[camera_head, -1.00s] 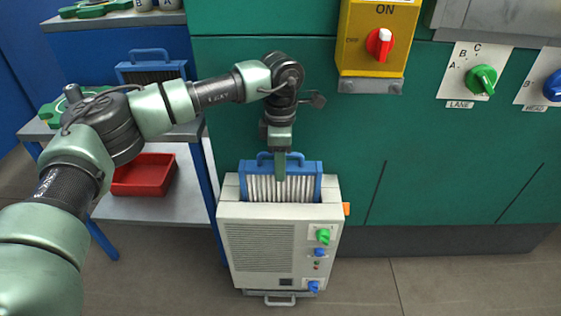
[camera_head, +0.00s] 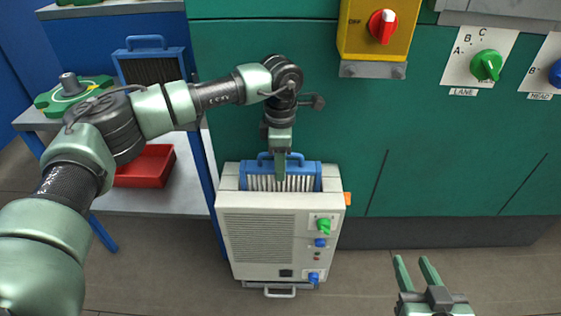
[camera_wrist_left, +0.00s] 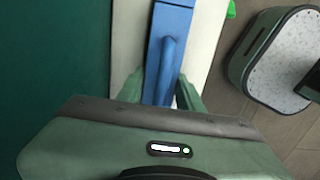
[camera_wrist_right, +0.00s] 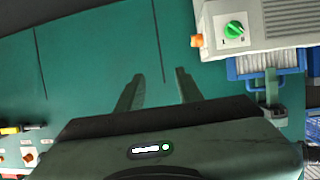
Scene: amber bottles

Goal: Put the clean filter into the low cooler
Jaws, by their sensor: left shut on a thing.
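The clean filter (camera_head: 301,184), with a blue frame, blue handle and white pleats, stands upright, partly sunk in the top slot of the low white cooler (camera_head: 262,240). My left gripper (camera_head: 281,170) is shut on the filter from above; the left wrist view shows the blue handle (camera_wrist_left: 168,60) between its fingers. The slot's inside is hidden. My right gripper (camera_head: 411,260) is open and empty, low at the right, apart from the cooler. The right wrist view shows the cooler (camera_wrist_right: 265,22) and filter (camera_wrist_right: 245,68) at the upper right.
A blue-framed filter with dark pleats (camera_head: 151,70) stands on the cart at left, near a green part (camera_head: 70,97). A red bin (camera_head: 146,167) sits on the lower shelf. A green cabinet (camera_head: 440,150) with knobs backs the cooler. Floor right of the cooler is clear.

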